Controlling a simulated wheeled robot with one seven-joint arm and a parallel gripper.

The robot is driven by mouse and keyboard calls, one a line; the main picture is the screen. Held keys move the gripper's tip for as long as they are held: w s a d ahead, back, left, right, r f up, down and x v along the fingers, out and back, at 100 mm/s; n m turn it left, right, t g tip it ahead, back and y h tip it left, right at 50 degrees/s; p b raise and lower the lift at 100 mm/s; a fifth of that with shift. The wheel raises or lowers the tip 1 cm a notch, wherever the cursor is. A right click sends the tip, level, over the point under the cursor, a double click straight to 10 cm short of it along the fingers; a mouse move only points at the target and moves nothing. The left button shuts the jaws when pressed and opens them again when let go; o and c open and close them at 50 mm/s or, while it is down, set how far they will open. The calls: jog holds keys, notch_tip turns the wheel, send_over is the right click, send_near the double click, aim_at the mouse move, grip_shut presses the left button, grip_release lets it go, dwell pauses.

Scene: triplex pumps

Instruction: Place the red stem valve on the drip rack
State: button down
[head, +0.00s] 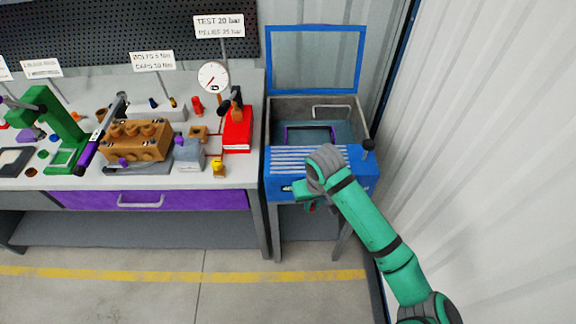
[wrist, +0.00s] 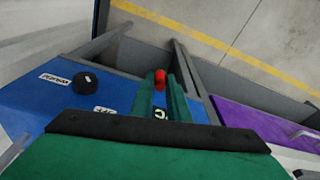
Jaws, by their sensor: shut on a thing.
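My gripper (wrist: 165,98) is shut on the red stem valve (wrist: 160,76), whose red end shows between the fingertips in the wrist view. In the head view my gripper (head: 308,202) is partly hidden by my wrist, low at the front edge of the blue wash tank. The white-slatted area on top of the tank's front, which looks like the drip rack (head: 290,160), is behind and above my gripper. My wrist covers part of its right side. I cannot tell whether the valve touches anything.
The blue tank (head: 350,187) has a raised lid frame (head: 316,28) and a black knob (head: 367,146). The workbench at left holds an orange pump block (head: 135,142), a red box (head: 237,134) and a gauge (head: 213,76). A corrugated wall (head: 480,130) stands close at right.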

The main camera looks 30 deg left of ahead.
jog(key=w+d+f+m, duration=0.2)
jog(key=d+f+m, duration=0.2)
jog(key=d+f, duration=0.2)
jog(key=w+d+f+m+h, duration=0.1)
jog(key=w+d+f+m, duration=0.1)
jog(key=d+f+m, duration=0.2)
jog(key=d+f, duration=0.3)
jog(key=d, duration=0.4)
jog(key=shift+w+d+f+m+t, duration=0.2)
jog(key=shift+w+d+m+t, duration=0.1)
jog(key=shift+m, duration=0.1)
